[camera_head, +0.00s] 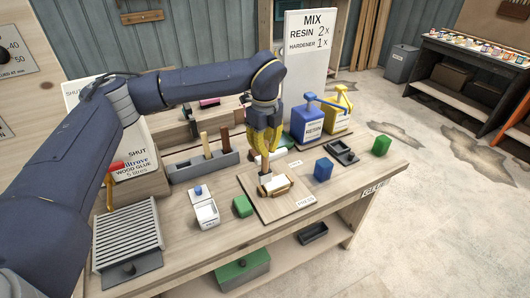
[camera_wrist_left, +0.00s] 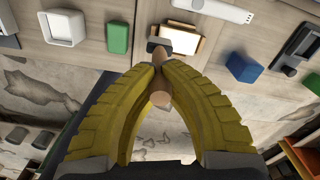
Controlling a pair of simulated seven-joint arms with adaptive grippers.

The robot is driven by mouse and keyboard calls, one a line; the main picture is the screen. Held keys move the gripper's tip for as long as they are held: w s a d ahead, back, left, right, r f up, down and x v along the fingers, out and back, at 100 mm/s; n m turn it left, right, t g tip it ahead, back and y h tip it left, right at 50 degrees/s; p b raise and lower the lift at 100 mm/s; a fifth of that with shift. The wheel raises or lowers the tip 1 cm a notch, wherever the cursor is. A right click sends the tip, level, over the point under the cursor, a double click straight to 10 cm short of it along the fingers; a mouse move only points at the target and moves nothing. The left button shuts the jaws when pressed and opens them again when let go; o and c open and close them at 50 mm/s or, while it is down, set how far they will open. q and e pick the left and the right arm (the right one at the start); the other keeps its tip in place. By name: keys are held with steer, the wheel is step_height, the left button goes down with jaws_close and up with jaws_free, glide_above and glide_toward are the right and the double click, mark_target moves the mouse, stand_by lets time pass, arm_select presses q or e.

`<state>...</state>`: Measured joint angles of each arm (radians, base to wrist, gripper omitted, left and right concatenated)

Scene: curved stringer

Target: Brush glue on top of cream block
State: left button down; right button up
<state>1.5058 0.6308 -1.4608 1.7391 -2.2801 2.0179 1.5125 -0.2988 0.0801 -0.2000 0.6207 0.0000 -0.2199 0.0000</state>
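The cream block (camera_head: 280,185) lies on a thin labelled wooden board (camera_head: 290,211) near the front of the bench. It shows at the top of the left wrist view (camera_wrist_left: 185,42), with a brown edge. My left gripper (camera_head: 265,152) is above the block, pointing down, with its yellow fingers closed on the wooden handle of a brush (camera_wrist_left: 160,97). The brush's dark head (camera_wrist_left: 172,46) is over or against the block's left part. I cannot tell whether the bristles touch it, and the bristles are hidden. My right gripper is not in view.
A green block (camera_head: 242,206) and a white container (camera_head: 207,213) stand left of the board. A blue block (camera_head: 323,169), a dark tray (camera_head: 343,152) and another green block (camera_head: 381,145) stand right. Blue (camera_head: 309,124) and yellow (camera_head: 337,113) pump containers stand behind. A grey slatted rack (camera_head: 127,237) is front left.

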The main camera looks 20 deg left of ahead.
arm_select(q)
steer(key=shift+s+r, duration=0.1)
steer(key=shift+r, duration=2.85)
